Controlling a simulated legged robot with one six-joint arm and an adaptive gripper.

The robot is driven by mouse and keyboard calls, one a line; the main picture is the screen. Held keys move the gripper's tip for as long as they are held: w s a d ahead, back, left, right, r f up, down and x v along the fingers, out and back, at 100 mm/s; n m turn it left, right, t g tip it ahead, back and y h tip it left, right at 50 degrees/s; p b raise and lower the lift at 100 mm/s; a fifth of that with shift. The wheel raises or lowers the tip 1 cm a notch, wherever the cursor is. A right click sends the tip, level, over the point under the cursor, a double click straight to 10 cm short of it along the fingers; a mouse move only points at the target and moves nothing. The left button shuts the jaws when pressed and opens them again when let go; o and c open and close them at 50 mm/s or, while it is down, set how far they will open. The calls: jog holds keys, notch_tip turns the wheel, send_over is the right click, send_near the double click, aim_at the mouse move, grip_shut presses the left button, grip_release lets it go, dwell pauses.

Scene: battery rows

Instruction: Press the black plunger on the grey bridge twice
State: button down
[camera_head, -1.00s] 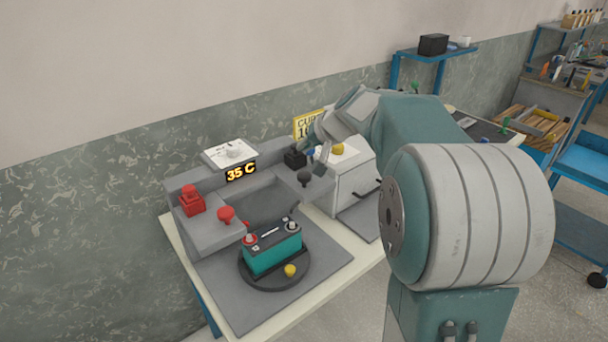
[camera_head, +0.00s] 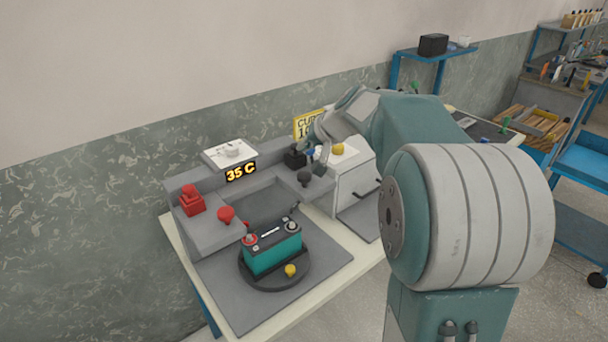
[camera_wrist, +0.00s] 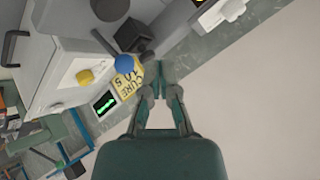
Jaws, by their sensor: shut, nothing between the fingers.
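The grey bridge (camera_head: 262,182) stands at the back of the bench. The black plunger (camera_head: 304,178), a round knob on a short stem, sits upright on its right arm. In the wrist view the black plunger (camera_wrist: 110,8) is at the top edge, partly cut off. A black block (camera_head: 295,157) stands behind it and shows in the wrist view too (camera_wrist: 133,36). My gripper (camera_wrist: 161,76) is shut and empty, apart from the plunger, beside a blue knob (camera_wrist: 124,64). In the head view my gripper (camera_head: 321,158) is small, behind and right of the plunger.
A red plunger (camera_head: 226,214) and red block (camera_head: 191,201) are on the bridge's left arm. A teal battery (camera_head: 273,254) stands on a round dark turntable below. A display (camera_head: 241,172) reads 35 C. A white box (camera_head: 350,183) with a yellow knob (camera_head: 338,149) is at right.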

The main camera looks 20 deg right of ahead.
aim_at(305, 175)
notch_tip(305, 175, up, 4)
jog(key=shift+f, duration=0.15)
dwell(0.3)
jog(key=shift+f, duration=0.1)
jog(key=shift+f, duration=4.35)
jog(key=shift+f, duration=0.1)
jog(key=shift+f, duration=0.2)
